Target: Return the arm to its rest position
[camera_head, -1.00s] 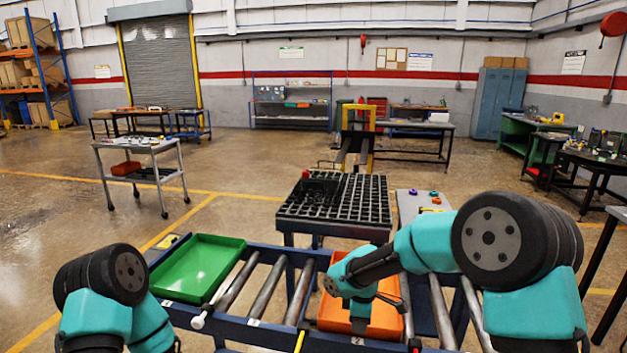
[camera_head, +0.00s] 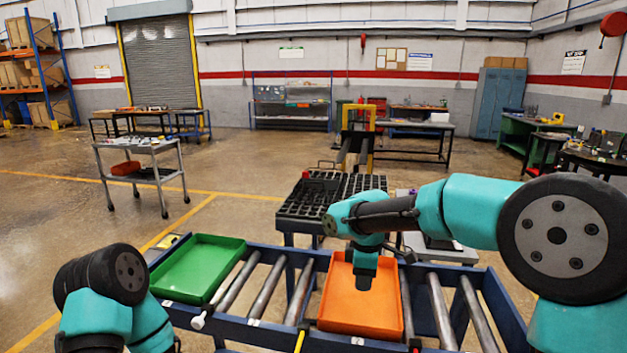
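My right gripper (camera_head: 364,274) hangs above the orange tray (camera_head: 347,311), pointing down. Its fingers are dark and small in the head view, so I cannot tell whether they are open or shut. My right arm comes in from the right edge and hides part of the black grid fixture (camera_head: 303,201) behind it. My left arm stands folded at the lower left, and its gripper is not in view. No object shows in the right gripper.
The orange tray and a green tray (camera_head: 196,265) sit on the roller conveyor (camera_head: 267,288), with bare rollers between them. A grey cart (camera_head: 138,150) stands at the back left. A small side table behind the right arm is partly hidden.

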